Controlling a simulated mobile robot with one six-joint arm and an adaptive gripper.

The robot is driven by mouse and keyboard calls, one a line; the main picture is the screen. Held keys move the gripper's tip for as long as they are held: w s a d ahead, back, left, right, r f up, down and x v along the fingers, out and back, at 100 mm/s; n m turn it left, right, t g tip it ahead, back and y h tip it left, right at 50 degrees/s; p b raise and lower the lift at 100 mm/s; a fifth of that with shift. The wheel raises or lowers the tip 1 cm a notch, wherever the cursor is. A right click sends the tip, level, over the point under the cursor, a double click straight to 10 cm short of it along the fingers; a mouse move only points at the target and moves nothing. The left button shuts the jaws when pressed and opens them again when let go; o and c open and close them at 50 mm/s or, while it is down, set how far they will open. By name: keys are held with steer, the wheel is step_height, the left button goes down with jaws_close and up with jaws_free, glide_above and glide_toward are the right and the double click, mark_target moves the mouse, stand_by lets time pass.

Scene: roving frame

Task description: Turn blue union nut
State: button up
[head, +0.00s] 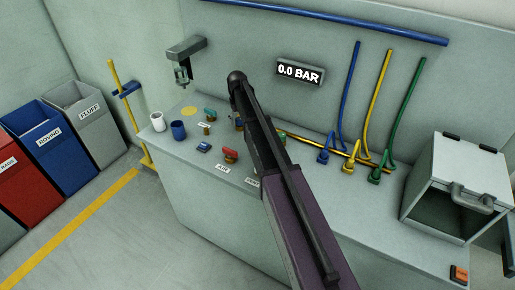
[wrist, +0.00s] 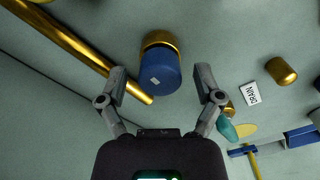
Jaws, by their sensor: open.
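The blue union nut (wrist: 160,72) is a blue cylinder with a small pale mark, seated against a brass collar (wrist: 159,40) in the wrist view. My gripper (wrist: 160,78) is open, with one finger on each side of the nut. Gaps show between both fingers and the nut, and nothing is held. In the head view my dark arm crosses the bench, and I cannot make out the gripper or this nut there.
A brass pipe (wrist: 62,42) runs close to the left finger. A brass stub (wrist: 281,70), a DRAIN label (wrist: 249,94) and a teal part (wrist: 227,127) lie to the right. On the bench are a red-handled valve (head: 230,155), blue cup (head: 178,130) and grey box (head: 455,185).

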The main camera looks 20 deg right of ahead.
mark_target(239, 118)
steer(key=n, duration=0.6)
steer(key=shift+n, duration=0.3)
step_height(239, 118, up, 14)
steer(key=p, duration=1.4)
steer(key=s+f+m+b, duration=0.3)
steer(key=s+m, duration=0.4)
steer(key=s, duration=2.2)
steer(key=shift+s+m+t, duration=0.3)
steer(key=shift+s+m, duration=0.1)
steer(key=shift+m, duration=0.3)
steer(key=s, duration=0.4)
steer(key=shift+s+f+b, duration=0.2)
steer(key=shift+f+b, duration=0.15)
